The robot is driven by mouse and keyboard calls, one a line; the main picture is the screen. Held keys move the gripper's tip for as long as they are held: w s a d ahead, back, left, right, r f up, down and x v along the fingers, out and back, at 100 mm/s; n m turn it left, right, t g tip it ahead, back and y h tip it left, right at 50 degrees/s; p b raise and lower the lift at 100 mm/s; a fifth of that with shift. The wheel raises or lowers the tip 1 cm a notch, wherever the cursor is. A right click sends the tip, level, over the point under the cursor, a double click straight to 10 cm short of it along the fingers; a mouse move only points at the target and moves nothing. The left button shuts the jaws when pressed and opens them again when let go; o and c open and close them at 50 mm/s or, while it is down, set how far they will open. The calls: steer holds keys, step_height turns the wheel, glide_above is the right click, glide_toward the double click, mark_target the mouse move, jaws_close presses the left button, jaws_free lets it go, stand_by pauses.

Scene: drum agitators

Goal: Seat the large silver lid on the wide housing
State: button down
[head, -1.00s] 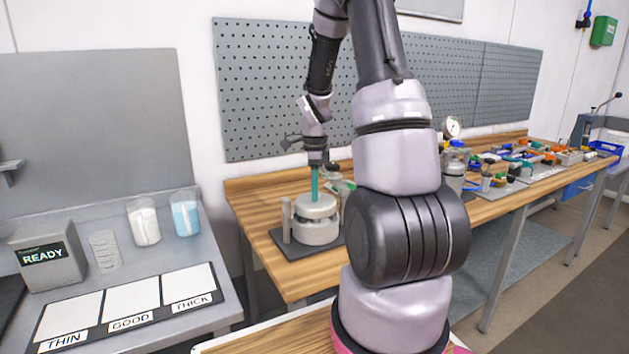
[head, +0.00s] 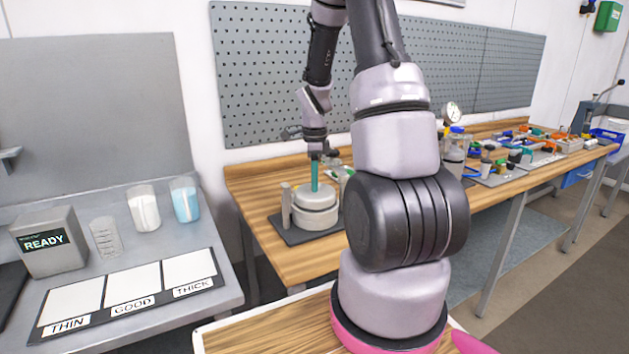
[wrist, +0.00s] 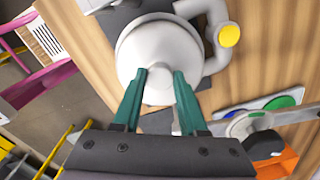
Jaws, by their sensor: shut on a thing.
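The large silver lid (head: 315,195) sits at the top of the wide housing (head: 316,218), with only a thin dark line between them in the head view. The housing stands on a dark mat (head: 282,229) on the wooden bench. My gripper (head: 315,187) points down from above, its teal fingers shut on the lid's central knob. In the wrist view, the fingers of my gripper (wrist: 160,75) flank the middle of the round lid (wrist: 135,50). The wrist view hides most of the housing under the lid. Whether the lid is fully level and seated I cannot tell.
A grey upright post (head: 286,205) stands left of the housing. In the wrist view a pipe with a yellow end (wrist: 228,35) curves beside the lid. More parts lie along the bench to the right. A grey side table (head: 200,315) with beakers is at left.

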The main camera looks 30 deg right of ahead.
steer(key=shift+f, duration=0.75)
stand_by(0.5)
stand_by(0.3)
steer(key=shift+c, duration=1.8)
jaws_free()
step_height(320, 180, up, 11)
steer(key=s+a+r+n+t+y, duration=0.1)
steer(key=s+a+r+n+t, duration=0.2)
steer(key=s+a+r+n, duration=0.3)
steer(key=s+a+r+n+t+y, duration=0.1)
steer(key=s+a+r+n+t, duration=0.3)
steer(key=s+r+n, duration=0.9)
steer(key=a, duration=0.3)
steer(key=shift+s+a, duration=0.15)
steer(key=shift+s, duration=0.2)
